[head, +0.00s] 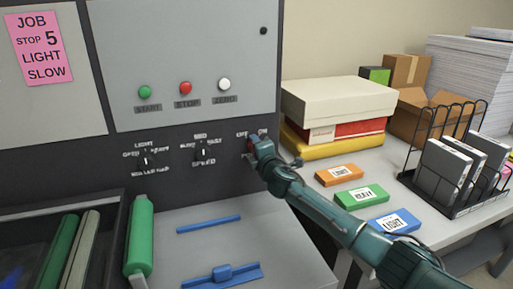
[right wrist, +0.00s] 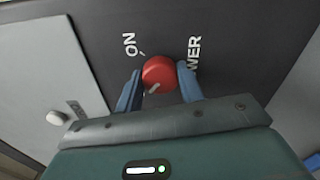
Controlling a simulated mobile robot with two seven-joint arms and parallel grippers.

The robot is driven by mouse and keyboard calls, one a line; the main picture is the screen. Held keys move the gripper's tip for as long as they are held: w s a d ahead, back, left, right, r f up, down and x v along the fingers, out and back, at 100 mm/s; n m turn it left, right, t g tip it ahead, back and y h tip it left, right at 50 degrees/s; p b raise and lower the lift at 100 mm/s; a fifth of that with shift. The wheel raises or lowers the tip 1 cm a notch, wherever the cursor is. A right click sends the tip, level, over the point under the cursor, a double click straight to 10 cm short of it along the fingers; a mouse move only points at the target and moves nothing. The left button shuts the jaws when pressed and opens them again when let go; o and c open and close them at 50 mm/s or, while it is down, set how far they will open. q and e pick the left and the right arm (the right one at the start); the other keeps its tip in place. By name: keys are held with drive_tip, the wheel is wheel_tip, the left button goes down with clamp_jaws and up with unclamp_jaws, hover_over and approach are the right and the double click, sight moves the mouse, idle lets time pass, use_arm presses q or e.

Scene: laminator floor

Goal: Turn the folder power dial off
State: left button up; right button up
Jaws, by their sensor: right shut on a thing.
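The power dial is a round red knob (right wrist: 159,70) on the dark panel, between my right gripper's two blue fingers (right wrist: 158,88) in the right wrist view. My right gripper is shut on it. A pale mark shows on the knob's lower part in that view, away from the "ON" label (right wrist: 130,44) and its tick. "POWER" is partly covered by a finger, and no "OFF" label shows there. In the head view my right gripper (head: 252,148) is at the panel's right end and hides most of the dial. My left gripper is not in view.
Left of the dial are two black dials, speed (head: 203,153) and another (head: 146,161). Above are green (head: 145,92), red (head: 185,88) and white (head: 224,84) buttons. Boxes (head: 335,101), labelled blocks (head: 362,196) and a wire rack (head: 430,188) stand on the right table.

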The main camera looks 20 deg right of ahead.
drive_tip(key=shift+f, duration=0.1)
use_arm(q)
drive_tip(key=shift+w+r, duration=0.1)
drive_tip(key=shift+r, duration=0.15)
use_arm(e)
drive_tip(key=o, duration=1)
drive_tip(key=shift+s, duration=0.1)
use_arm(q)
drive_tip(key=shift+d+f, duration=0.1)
use_arm(e)
drive_tip(key=shift+s+d+r, duration=0.15)
drive_tip(key=shift+s, duration=3.1)
drive_tip(key=shift+s+d+r, duration=0.1)
drive_tip(key=shift+s+r, duration=0.05)
drive_tip(key=shift+s, duration=3.1)
